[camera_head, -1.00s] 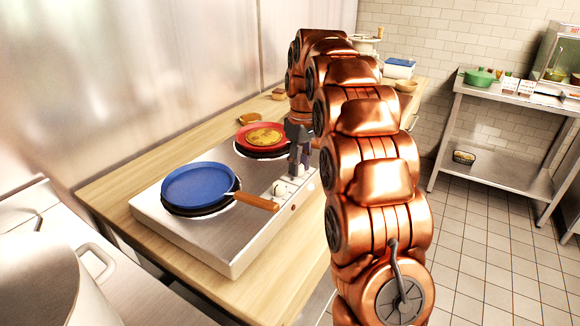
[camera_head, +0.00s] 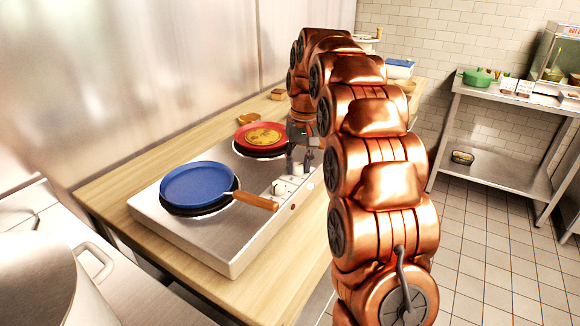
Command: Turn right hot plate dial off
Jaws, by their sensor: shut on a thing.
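The white and steel hot plate (camera_head: 222,246) sits on the wooden counter with two burners. The left dial (camera_head: 279,188) shows near the front edge, beside the wooden pan handle. My gripper (camera_head: 299,165) points down at the right end of the control strip, just right of the left dial. It is shut on the right hot plate dial, which is mostly hidden by the fingers. I cannot tell the dial's setting.
A blue pan (camera_head: 198,184) is on the near burner, its wooden handle (camera_head: 256,201) reaching toward the dials. A red pan (camera_head: 260,136) with a yellow round food is on the far burner, close to my gripper. A large pot (camera_head: 45,280) stands at lower left.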

